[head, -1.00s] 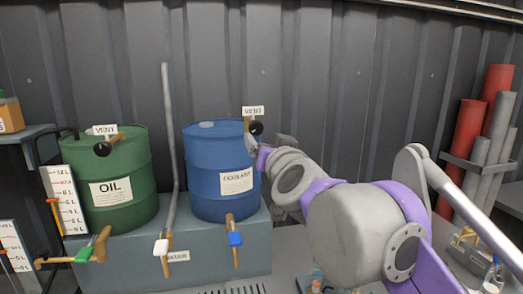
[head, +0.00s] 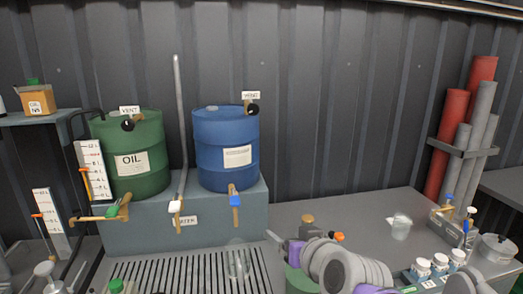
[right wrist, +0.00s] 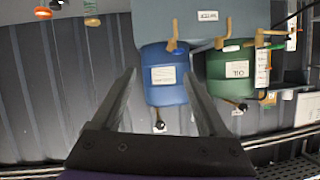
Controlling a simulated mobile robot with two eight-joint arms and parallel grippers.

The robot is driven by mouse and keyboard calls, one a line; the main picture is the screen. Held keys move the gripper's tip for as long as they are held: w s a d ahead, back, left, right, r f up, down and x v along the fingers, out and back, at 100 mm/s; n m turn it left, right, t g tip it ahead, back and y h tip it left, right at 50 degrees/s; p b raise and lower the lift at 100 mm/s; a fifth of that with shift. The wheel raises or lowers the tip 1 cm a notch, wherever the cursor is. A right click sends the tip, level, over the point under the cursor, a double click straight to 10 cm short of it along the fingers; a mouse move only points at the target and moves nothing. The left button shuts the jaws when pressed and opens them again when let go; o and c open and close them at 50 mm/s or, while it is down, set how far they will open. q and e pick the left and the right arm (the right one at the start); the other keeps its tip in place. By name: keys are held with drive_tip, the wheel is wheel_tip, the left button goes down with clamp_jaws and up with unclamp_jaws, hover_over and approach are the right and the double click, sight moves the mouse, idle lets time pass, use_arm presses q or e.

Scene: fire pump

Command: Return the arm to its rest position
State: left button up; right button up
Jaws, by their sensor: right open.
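My right gripper (head: 277,245) is low in the head view, apart from the drums. It is open and empty; the right wrist view shows its two fingers (right wrist: 160,78) spread with nothing between them. The blue drum (head: 226,160) stands upright on the grey plinth, with a black-knobbed vent lever (head: 252,108) at its top right. The blue drum (right wrist: 163,75) appears upside down between the fingers in the right wrist view. The green oil drum (head: 135,165) stands to its left. My left gripper is not in view.
A slotted grate (head: 185,272) lies before the plinth (head: 120,240). A clear beaker (head: 238,260) stands on it. Another clear vessel (head: 400,228), white-capped bottles (head: 422,267) and a pot (head: 495,250) are on the right counter. Red and grey tubes (head: 455,130) stand at the right wall.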

drive_tip(key=s+d+f+g+h, duration=0.2)
drive_tip(key=s+d+f, duration=0.4)
drive_tip(key=s+f, duration=0.5)
drive_tip(key=s+d+f+m+g+h, duration=0.1)
drive_tip(key=s+d+f+g, duration=0.4)
drive_tip(key=s+f, duration=0.7)
wheel_tip(320, 180, down, 7)
drive_tip(key=shift+s+d+m+h+p, duration=0.2)
drive_tip(key=shift+d+m+h+p, duration=0.1)
drive_tip(key=shift+d+h, duration=0.4)
